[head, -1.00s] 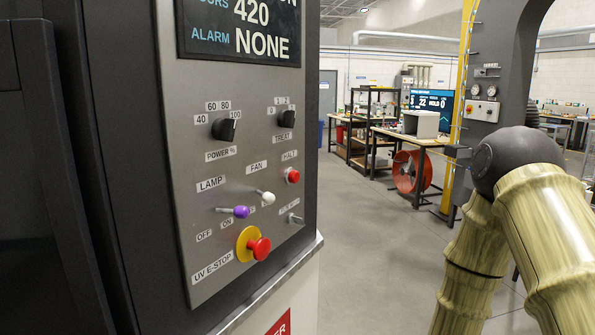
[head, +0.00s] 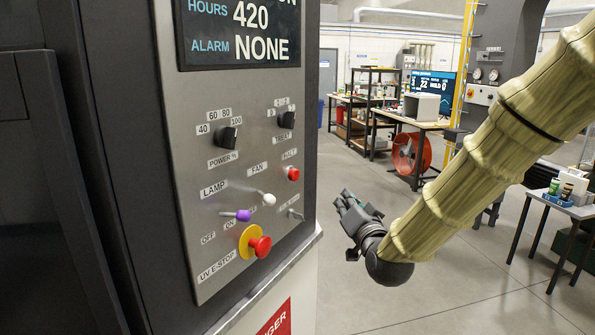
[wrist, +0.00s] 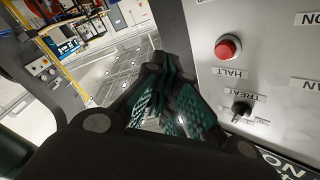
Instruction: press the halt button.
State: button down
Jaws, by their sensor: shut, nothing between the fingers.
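The halt button is a small red round button (head: 293,173) on the right side of the grey control panel (head: 190,150), under a HALT label. It also shows in the wrist view (wrist: 228,47), upper right of my fingers, with the HALT label beside it. My gripper (head: 352,208) is to the right of the panel in the head view, lower than the button and apart from it. In the wrist view my gripper (wrist: 168,85) has its fingers together with nothing held. The fingertips do not touch the panel.
Close to the halt button are the TREAT knob (head: 287,119), the white-tipped FAN lever (head: 269,199), the purple-tipped LAMP lever (head: 242,215) and the red UV E-STOP (head: 260,247) on its yellow base. Open floor (head: 440,275) lies right of the cabinet.

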aim_at(293, 174)
jog(key=shift+t+y, duration=0.3)
jog(key=r, duration=0.5)
jog(key=shift+a, duration=0.25)
jog(key=shift+w, duration=0.1)
jog(key=w+a+p, duration=0.1)
jog(key=w+a, duration=0.3)
jog(key=a, duration=0.4)
jog(key=shift+w+a+b, duration=0.2)
jog(key=shift+w+a, duration=0.05)
jog(key=shift+a, duration=0.35)
jog(key=shift+w+a+b, duration=0.2)
jog(key=shift+w+a, duration=0.05)
jog(key=shift+a, duration=0.3)
dwell(3.0)
jog(key=shift+d, duration=0.1)
jog(key=shift+s+d+b, duration=0.2)
jog(key=shift+s+d, duration=0.1)
jog(key=shift+d, duration=0.25)
jog(key=shift+s+d+b, duration=0.2)
jog(key=shift+s+d, duration=0.05)
jog(key=shift+d, duration=0.3)
